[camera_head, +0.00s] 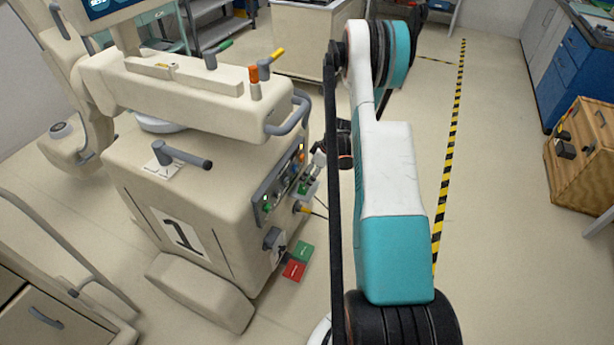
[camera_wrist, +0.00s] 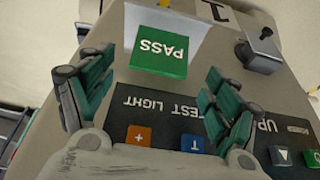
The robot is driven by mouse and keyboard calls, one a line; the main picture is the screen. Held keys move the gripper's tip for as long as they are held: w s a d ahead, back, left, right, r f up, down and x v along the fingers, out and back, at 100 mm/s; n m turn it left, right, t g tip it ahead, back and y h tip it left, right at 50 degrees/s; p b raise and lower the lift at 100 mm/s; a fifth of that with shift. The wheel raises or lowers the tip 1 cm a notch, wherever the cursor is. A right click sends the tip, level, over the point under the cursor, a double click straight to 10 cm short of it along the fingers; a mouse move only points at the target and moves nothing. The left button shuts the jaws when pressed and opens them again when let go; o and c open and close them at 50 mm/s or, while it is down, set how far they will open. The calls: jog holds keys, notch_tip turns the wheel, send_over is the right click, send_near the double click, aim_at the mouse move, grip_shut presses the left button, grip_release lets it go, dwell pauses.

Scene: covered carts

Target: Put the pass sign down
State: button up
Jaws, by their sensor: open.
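The pass sign (camera_wrist: 160,52) is a green plate with white lettering, upside down in the wrist view. It lies over a pale panel (camera_wrist: 185,20) on the cart. My gripper (camera_wrist: 160,72) is open, with its teal fingers spread to either side below the sign and no visible contact. My arm hides part of the gripper in the head view.
A dark control panel (camera_wrist: 170,118) with TEST LIGHT lettering and buttons lies close below the fingers. A grey box with a knob (camera_wrist: 262,48) is to the sign's right. A wooden crate (camera_head: 580,160) stands far right. The floor around the striped line (camera_head: 448,175) is clear.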

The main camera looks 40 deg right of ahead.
jog(key=p+v, duration=0.1)
jog(key=v, duration=0.4)
jog(key=shift+r, duration=0.1)
jog(key=shift+c, duration=0.2)
dwell(1.8)
